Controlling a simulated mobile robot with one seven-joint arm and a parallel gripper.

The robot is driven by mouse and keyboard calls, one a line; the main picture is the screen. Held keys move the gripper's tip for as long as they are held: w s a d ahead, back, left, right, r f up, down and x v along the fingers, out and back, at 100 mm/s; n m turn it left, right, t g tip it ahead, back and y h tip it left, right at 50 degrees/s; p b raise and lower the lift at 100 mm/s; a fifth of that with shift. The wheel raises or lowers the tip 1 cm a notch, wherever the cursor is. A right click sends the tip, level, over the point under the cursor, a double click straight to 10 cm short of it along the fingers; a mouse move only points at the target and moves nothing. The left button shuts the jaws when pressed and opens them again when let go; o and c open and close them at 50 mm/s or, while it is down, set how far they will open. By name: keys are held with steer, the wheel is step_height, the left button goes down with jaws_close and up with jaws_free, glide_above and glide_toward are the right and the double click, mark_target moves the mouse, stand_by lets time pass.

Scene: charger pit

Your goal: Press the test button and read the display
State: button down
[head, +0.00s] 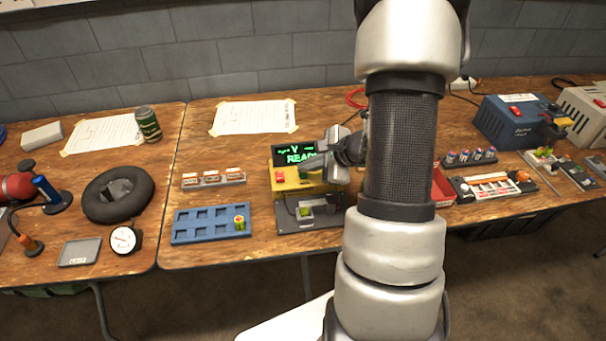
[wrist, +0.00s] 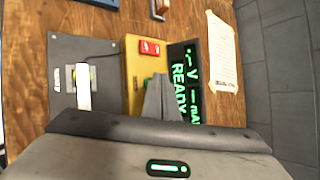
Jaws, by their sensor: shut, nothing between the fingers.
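The tester (head: 284,187) is a yellow box on a dark grey base, on the right-hand table. Its black display (head: 283,153) shows green text with "V" and "READY". The display (wrist: 181,58) also shows in the wrist view, with its lower lines partly covered by my fingers. A red rocker switch (wrist: 149,47) sits on the yellow panel, and a small green button (wrist: 147,83) shows beside my fingertips. My gripper (wrist: 160,80) is shut and empty, over the yellow panel close to the green button. I cannot tell whether it touches. In the head view my gripper (head: 306,167) is by the panel.
A battery cell (head: 305,210) sits in the tester's front cradle. A blue tray (head: 205,225) with one cell stands left of it, and a grey holder (head: 213,179) stands behind the tray. A red bin (head: 442,188) is to the right. A taped paper (head: 253,116) lies behind.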

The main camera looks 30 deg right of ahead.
mark_target(307, 179)
steer(key=shift+f+b, duration=0.4)
steer(key=shift+b, duration=0.15)
stand_by(0.4)
steer(key=shift+r+p, duration=0.4)
steer(key=shift+r, duration=0.45)
step_height(307, 179, up, 5)
steer(key=p, duration=0.3)
stand_by(0.3)
stand_by(0.8)
